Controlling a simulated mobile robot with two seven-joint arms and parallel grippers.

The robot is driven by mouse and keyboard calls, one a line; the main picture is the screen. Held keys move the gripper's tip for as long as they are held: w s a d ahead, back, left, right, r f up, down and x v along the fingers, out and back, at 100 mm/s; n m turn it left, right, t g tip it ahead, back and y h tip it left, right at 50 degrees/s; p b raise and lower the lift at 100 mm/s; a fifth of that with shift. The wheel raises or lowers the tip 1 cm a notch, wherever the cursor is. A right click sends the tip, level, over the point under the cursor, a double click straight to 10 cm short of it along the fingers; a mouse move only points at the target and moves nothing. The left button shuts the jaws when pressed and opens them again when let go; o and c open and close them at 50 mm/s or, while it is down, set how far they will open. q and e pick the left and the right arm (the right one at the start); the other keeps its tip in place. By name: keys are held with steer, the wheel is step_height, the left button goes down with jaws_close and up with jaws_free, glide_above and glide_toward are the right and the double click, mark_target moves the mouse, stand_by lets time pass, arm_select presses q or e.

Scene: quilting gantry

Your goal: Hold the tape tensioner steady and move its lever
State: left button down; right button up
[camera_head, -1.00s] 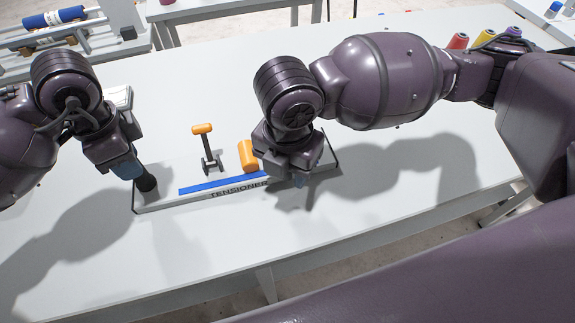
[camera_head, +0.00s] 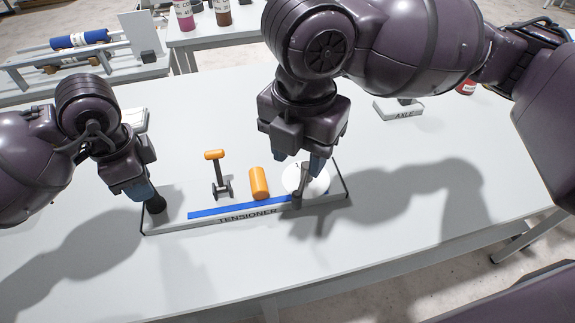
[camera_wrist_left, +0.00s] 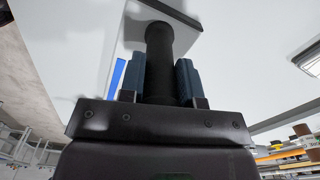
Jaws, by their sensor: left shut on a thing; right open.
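The tape tensioner (camera_head: 168,227) is a long light-grey base labelled TENSIONER, with a blue strip (camera_head: 207,214) along its front. It carries an orange-topped dark post (camera_head: 216,172), an orange roller (camera_head: 259,184) and a white disc (camera_head: 318,186). A dark lever-like bar (camera_head: 298,194) stands in front of the disc. My left gripper (camera_head: 150,201) is shut on the black handle (camera_head: 156,206) at the base's left end; the left wrist view shows this handle (camera_wrist_left: 159,60) between both fingers. My right gripper (camera_head: 298,164) is open, fingers downward, just above the bar; whether they touch is unclear.
An AXLE-labelled block (camera_head: 399,110) lies further back right, near a red spool (camera_head: 466,88). Another table (camera_head: 205,35) with bottles and a rack with a blue roll (camera_head: 80,38) stand behind. The tabletop in front of the tensioner is clear.

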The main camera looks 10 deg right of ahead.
arm_select(q)
steer(key=shift+s+f, duration=0.1)
steer(key=shift+f, duration=0.35)
steer(key=c, duration=0.8)
jaws_free()
steer(key=shift+r, duration=0.1)
steer(key=shift+o, duration=0.2)
